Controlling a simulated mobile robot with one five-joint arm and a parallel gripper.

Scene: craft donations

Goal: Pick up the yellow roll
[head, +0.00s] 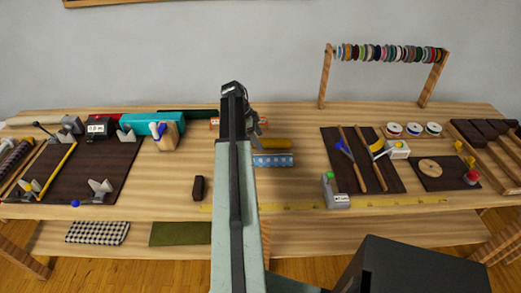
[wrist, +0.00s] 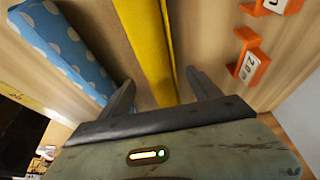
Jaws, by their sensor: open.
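The yellow roll (head: 276,143) lies on the wooden workbench, just right of my arm in the head view, which hides its left end. In the wrist view the yellow roll (wrist: 148,45) runs from the top edge down to between the fingers of my gripper (wrist: 162,92). The jaws are open, one finger on each side of the roll. I cannot tell whether either finger touches it. In the head view my arm covers the fingertips.
A blue dotted roll (head: 273,160) lies in front of the yellow one; it also shows in the wrist view (wrist: 62,45), left of the left finger. Orange numbered pieces (wrist: 249,57) stand to the right there. A grey dispenser (head: 335,192) stands to the front right.

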